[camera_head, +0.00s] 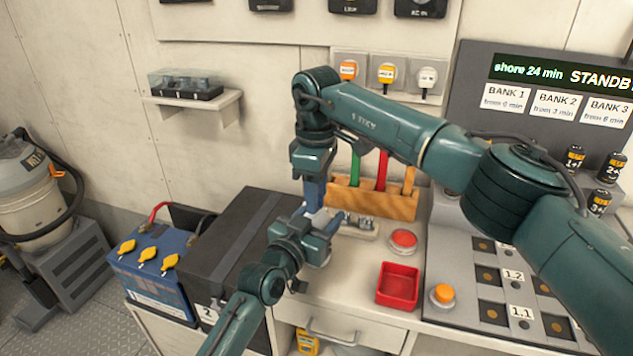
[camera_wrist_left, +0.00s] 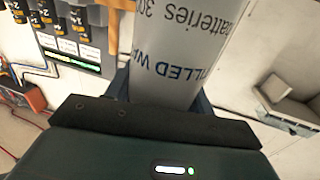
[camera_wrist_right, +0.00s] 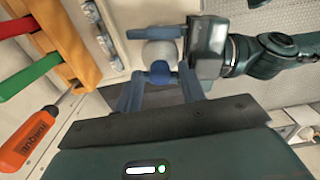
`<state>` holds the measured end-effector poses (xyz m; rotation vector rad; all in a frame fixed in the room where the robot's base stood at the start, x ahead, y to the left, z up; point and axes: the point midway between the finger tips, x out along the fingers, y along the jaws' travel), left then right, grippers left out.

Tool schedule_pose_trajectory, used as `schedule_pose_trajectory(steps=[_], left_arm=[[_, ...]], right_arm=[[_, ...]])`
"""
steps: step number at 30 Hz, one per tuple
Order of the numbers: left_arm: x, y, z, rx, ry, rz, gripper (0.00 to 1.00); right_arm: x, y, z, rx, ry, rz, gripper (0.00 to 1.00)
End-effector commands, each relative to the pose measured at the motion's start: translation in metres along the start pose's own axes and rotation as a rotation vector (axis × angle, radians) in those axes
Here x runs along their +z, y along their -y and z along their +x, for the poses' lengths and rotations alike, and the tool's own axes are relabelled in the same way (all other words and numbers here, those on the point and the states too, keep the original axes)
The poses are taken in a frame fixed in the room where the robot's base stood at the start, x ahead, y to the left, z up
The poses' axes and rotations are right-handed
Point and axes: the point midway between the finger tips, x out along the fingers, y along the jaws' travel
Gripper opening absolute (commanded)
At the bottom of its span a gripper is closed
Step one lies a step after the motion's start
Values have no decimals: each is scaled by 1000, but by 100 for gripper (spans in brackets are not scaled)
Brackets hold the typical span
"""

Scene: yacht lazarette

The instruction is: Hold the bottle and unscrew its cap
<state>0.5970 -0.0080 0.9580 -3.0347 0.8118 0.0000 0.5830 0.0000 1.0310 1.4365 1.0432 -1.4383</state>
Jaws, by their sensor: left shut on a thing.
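The bottle is grey-white with dark lettering in the left wrist view (camera_wrist_left: 180,50). My left gripper (camera_head: 315,228) is shut on it and holds it above the counter. In the head view, the grippers hide most of the bottle. My right gripper (camera_head: 313,197) points down from above, close over the bottle's top. In the right wrist view, the pale round top of the bottle (camera_wrist_right: 160,55) lies between my left gripper's blue fingers. The right gripper's fingers (camera_wrist_right: 162,88) stand apart on either side, with no clear contact.
A wooden rack (camera_head: 372,203) with coloured-handled tools stands behind the grippers. A red tray (camera_head: 398,287) and a red button (camera_head: 403,240) are to their right. A grey battery panel (camera_head: 470,270) fills the right. A black case (camera_head: 240,240) and a blue battery (camera_head: 150,280) stand left.

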Motion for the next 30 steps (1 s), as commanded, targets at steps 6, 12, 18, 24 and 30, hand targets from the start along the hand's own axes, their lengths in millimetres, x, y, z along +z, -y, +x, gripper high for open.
schedule_pose_trajectory(steps=[6, 12, 18, 24, 30], left_arm=[[0, 0, 0, 0, 1, 0, 0], [0, 0, 0, 0, 1, 0, 0], [0, 0, 0, 0, 1, 0, 0], [0, 0, 0, 0, 1, 0, 0], [0, 0, 0, 0, 1, 0, 0]], right_arm=[[0, 0, 0, 0, 0, 0, 36], [0, 0, 0, 0, 0, -1, 19], [0, 0, 0, 0, 0, -1, 3], [0, 0, 0, 0, 0, -14, 0], [0, 0, -1, 1, 1, -282, 0]])
